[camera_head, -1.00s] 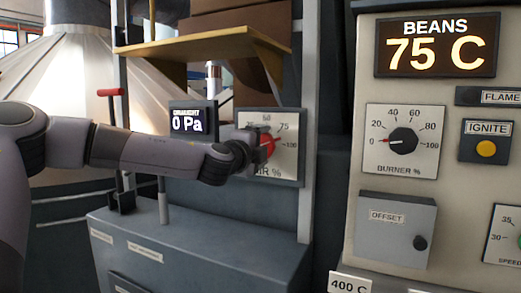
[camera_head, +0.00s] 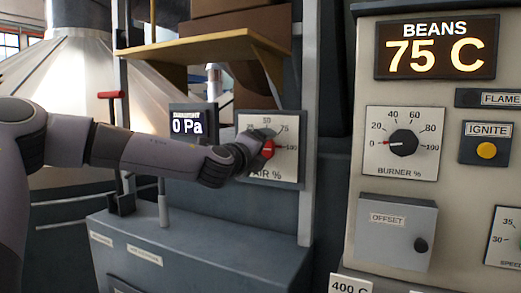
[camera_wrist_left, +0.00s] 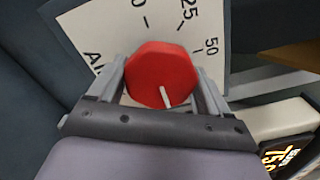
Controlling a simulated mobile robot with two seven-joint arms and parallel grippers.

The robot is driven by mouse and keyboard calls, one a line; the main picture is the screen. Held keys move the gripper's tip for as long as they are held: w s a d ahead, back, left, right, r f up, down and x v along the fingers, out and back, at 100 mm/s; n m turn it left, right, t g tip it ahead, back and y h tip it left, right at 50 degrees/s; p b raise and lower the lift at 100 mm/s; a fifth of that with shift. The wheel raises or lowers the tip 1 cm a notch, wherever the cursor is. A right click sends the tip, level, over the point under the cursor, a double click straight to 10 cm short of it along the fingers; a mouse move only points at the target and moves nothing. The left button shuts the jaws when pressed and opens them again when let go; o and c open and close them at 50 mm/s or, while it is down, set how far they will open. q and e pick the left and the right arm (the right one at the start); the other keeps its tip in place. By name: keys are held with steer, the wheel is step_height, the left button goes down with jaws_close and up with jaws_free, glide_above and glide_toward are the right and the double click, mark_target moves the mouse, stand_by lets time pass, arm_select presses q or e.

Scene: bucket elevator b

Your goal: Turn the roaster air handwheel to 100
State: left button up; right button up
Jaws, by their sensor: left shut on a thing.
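The roaster air handwheel is a red knob (camera_head: 268,149) on a white dial plate (camera_head: 289,174) marked AIR %. My left gripper (camera_head: 260,146) reaches it from the left and is shut on it. In the left wrist view the red knob (camera_wrist_left: 155,68) sits between the two fingers of my left gripper (camera_wrist_left: 163,82). A short white mark on the knob points down in that view, away from the 0, 25 and 50 marks. In the head view a red pointer shows toward 100. My gripper hides part of the dial. My right gripper is not in view.
A draught display (camera_head: 187,126) reading 0 Pa stands just left of the dial, behind my left arm. A wooden shelf (camera_head: 205,47) with boxes is above. A red-topped lever (camera_head: 109,94) stands further left. The burner dial (camera_head: 402,165) is on the panel at right.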

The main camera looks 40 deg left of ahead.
arm_select(q)
steer(key=shift+f, duration=0.1)
steer(key=o, duration=1)
steer(key=shift+s, duration=0.15)
steer(key=shift+v, duration=3.5)
steer(key=shift+d, duration=0.1)
